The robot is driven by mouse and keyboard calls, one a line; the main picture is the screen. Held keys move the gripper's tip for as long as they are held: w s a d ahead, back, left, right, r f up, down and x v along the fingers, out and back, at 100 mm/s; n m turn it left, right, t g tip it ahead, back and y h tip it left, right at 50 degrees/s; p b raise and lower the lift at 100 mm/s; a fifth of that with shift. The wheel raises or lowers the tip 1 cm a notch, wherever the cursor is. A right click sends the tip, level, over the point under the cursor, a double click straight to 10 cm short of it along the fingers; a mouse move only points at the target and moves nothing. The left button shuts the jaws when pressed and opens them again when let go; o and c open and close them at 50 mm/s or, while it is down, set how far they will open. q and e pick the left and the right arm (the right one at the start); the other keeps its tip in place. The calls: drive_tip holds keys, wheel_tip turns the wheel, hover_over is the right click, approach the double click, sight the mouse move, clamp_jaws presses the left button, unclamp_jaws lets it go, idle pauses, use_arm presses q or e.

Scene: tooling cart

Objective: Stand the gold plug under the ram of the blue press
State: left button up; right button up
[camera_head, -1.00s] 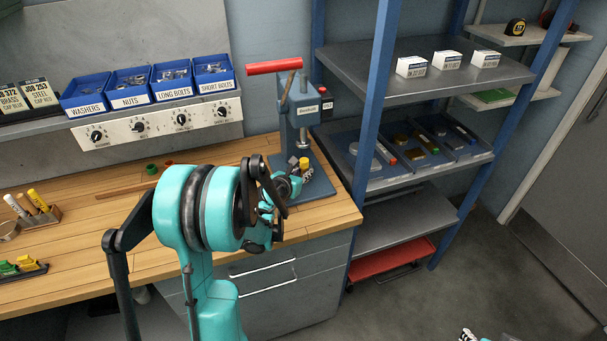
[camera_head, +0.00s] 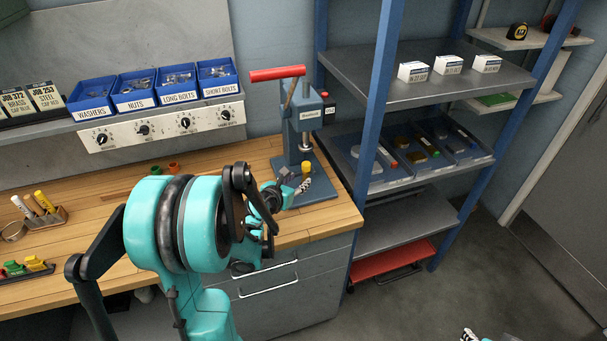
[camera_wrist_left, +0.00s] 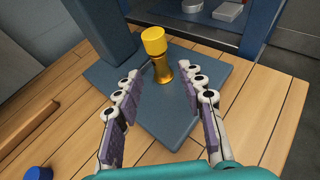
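The gold plug (camera_wrist_left: 156,55), a yellow head on a shiny gold body, stands upright on the base plate (camera_wrist_left: 190,120) of the blue press in the left wrist view. In the head view the plug (camera_head: 306,167) shows below the ram (camera_head: 305,143), with a gap between them; exact alignment is hard to tell. My left gripper (camera_wrist_left: 160,72) is open, its fingers apart on the near side of the plug and holding nothing. It also shows in the head view (camera_head: 297,185), low over the press plate. Only the tip of my right gripper (camera_head: 469,335) shows at the bottom edge.
The blue press (camera_head: 300,115) with its red handle (camera_head: 277,74) stands at the bench's right end. A blue shelf rack (camera_head: 380,110) stands close on the right. Blue bins (camera_head: 155,88) line the back. A blue cap (camera_wrist_left: 39,173) lies on the wooden bench.

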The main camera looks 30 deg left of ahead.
use_arm(q)
drive_tip(key=p+v, duration=0.1)
drive_tip(key=v, duration=0.4)
drive_tip(key=shift+r, duration=0.1)
wheel_tip(320, 180, up, 17)
drive_tip(key=d+n+t+y, duration=0.3)
drive_tip(key=n+y, duration=0.2)
drive_tip(key=n, duration=1.1)
drive_tip(key=s+d+f+n+g+h, duration=0.6)
drive_tip(key=s+d+f+n+g, duration=0.3)
drive_tip(key=s+d+f+n, duration=0.6)
drive_tip(key=s+d+n, duration=0.2)
drive_tip(key=s+n, duration=0.1)
drive_tip(key=n, duration=0.1)
drive_tip(key=shift+d+g, duration=0.3)
drive_tip(key=shift+d, duration=0.05)
drive_tip(key=shift+c, duration=0.3)
